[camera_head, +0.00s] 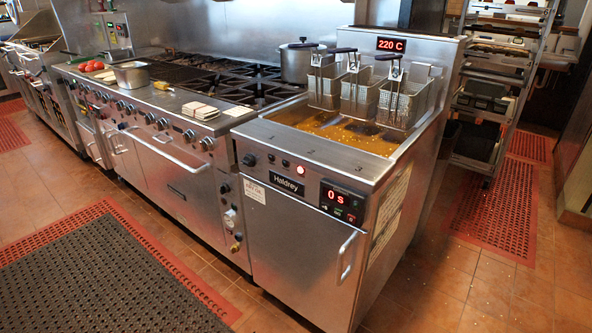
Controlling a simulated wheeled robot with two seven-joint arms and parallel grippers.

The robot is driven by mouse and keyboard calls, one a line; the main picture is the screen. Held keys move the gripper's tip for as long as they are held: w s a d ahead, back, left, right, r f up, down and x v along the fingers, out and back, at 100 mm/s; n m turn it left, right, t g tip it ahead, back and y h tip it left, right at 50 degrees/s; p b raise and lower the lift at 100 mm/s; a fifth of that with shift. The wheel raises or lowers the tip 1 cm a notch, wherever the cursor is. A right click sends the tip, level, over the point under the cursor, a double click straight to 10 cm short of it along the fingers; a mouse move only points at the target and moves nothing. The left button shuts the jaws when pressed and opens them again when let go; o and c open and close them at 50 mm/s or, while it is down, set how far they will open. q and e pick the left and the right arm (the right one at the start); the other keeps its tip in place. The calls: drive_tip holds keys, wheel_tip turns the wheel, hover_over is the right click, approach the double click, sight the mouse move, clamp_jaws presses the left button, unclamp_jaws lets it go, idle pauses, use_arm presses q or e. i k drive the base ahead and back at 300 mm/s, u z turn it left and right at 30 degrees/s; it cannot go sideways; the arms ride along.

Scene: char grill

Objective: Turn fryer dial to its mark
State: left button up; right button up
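The fryer (300,236) is a steel cabinet labelled Haldrey, standing at the right end of the cooking line. Its dial (249,160) is a black round knob at the left end of the sloped front panel. The dial's pointer and mark are too small to read. Small buttons and a lit red lamp (300,170) sit to the right of the dial. A display (341,202) reads 0 s, and a rear display (391,44) reads 220 C. Neither of my grippers is in view.
Several wire baskets (360,95) hang above the oil (335,130). A range (170,165) with knobs, a pot (299,62) and stacked slices (200,111) adjoins the fryer on the left. A rack (497,90) stands behind right. Floor with mats (100,275) is clear in front.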

sight(249, 160)
drive_tip(key=u, duration=1.6)
drive_tip(key=i, duration=3)
drive_tip(key=z, duration=3.1)
